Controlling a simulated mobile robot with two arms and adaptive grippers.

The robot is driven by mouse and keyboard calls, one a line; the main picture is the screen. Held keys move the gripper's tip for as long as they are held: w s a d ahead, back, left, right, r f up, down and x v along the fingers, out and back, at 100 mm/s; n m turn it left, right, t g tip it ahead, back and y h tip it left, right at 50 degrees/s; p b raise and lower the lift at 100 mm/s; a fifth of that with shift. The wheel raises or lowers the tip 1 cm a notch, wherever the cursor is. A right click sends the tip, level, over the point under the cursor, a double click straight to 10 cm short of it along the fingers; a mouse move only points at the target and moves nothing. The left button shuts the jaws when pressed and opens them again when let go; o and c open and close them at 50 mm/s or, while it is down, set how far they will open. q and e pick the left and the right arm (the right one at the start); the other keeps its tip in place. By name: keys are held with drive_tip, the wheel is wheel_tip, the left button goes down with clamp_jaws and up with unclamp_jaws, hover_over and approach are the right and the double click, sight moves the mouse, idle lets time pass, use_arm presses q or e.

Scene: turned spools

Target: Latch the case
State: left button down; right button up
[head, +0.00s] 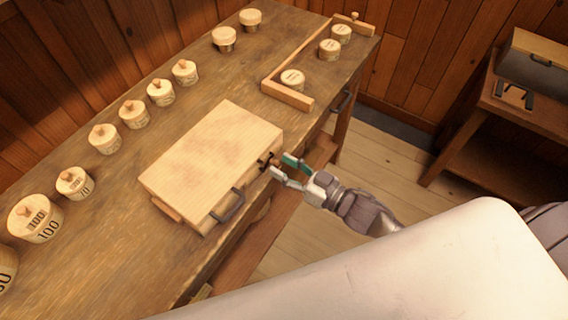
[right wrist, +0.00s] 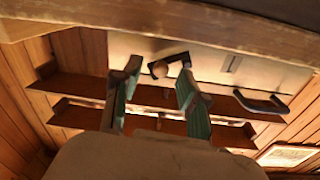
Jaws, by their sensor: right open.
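The case (head: 213,155) is a pale wooden box lying on the workbench with its lid down. A dark handle (head: 229,206) is on its front side and also shows in the right wrist view (right wrist: 262,103). A dark latch with a small round knob (head: 266,158) is near the front's right end. In the right wrist view the knob (right wrist: 160,69) appears between my fingertips. My right gripper (head: 281,167) is open just in front of the latch, its fingers on either side of the knob. I cannot tell whether they touch it. My left gripper is not in view.
Several lidded wooden spools (head: 104,139) line the bench's (head: 140,270) back and left. A wooden corner rail (head: 288,95) stands right of the case, with several spools near it. A side table (head: 510,115) bearing a box stands far right. Floor is open between them.

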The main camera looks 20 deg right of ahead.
drive_tip(key=shift+w+a, duration=0.15)
clamp_jaws()
